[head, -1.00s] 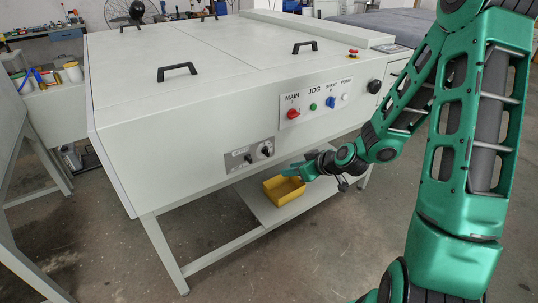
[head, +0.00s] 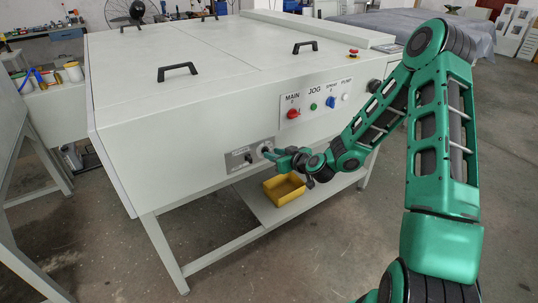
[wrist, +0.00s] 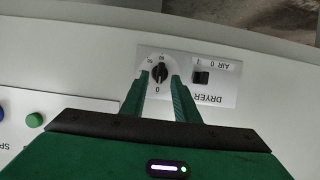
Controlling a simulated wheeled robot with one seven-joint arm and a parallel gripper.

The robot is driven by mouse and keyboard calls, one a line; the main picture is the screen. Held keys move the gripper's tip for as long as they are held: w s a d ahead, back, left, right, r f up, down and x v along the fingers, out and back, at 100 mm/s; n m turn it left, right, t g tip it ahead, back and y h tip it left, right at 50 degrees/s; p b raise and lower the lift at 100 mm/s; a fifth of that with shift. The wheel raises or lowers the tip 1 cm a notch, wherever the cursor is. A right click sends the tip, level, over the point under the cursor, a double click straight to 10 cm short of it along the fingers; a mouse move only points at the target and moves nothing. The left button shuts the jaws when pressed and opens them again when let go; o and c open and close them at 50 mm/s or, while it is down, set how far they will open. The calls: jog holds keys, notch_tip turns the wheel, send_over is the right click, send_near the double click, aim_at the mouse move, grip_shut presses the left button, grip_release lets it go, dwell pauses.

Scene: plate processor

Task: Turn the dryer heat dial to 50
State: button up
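The dryer panel (head: 238,160) is on the front of the white machine, low and left of the main controls. In the wrist view the panel (wrist: 225,92) shows upside down with the word DRYER. The heat dial (wrist: 160,72) is a small black knob on a round scale, with a 0 at its lower side in the picture. Its exact setting is too small to read. My gripper (wrist: 160,78) is open, with one green fingertip on each side of the dial and gaps showing. In the head view my gripper (head: 268,152) largely covers the dial.
A black AIR switch (wrist: 201,77) sits right beside the dial in the wrist view. Above the panel are the red MAIN knob (head: 293,114), a green JOG button (head: 313,106) and a blue knob (head: 331,102). A yellow bin (head: 284,188) stands on the shelf below my gripper.

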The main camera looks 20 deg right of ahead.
jog(key=shift+x, duration=1.5)
jog(key=c, duration=0.7)
